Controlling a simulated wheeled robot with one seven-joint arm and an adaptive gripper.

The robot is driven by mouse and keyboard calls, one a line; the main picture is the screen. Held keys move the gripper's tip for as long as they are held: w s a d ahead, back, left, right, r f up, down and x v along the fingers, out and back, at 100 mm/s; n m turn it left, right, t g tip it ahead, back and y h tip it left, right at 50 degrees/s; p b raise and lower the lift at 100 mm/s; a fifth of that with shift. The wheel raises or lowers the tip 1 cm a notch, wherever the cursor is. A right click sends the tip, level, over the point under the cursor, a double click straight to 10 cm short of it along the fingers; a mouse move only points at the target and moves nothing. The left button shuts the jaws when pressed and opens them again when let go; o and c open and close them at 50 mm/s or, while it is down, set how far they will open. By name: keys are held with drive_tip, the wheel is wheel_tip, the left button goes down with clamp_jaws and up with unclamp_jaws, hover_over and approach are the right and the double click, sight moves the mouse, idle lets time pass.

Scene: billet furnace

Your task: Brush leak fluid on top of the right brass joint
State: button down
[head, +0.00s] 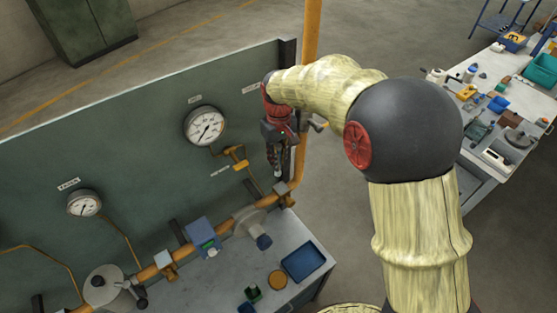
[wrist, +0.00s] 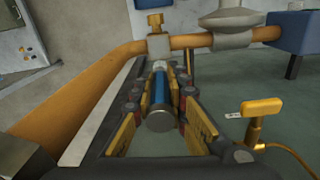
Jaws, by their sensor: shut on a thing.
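My gripper (head: 275,152) points down in front of the green panel, near its right end. It is shut on a blue-handled brush (wrist: 158,92), gripped between yellow-faced pads in the wrist view. The handle's round grey end faces the camera. The pale tip (head: 279,173) shows below the fingers in the head view. The right brass joint (head: 283,189) sits on the orange pipe just below the tip. It also shows in the wrist view (wrist: 158,46), just beyond the brush's far end. I cannot tell whether the tip touches it. The bristles are not clear.
The orange pipe (head: 222,228) carries a blue box (head: 202,236) and valves along the panel. A gauge (head: 205,126) and a yellow-handled valve (head: 237,156) are close left of my gripper. A blue tray (head: 303,261) lies on the bench below. A cluttered table stands right.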

sight(278, 146)
drive_tip(key=shift+r+p, duration=0.95)
drive_tip(key=shift+r, duration=0.55)
drive_tip(key=shift+s+f, duration=0.1)
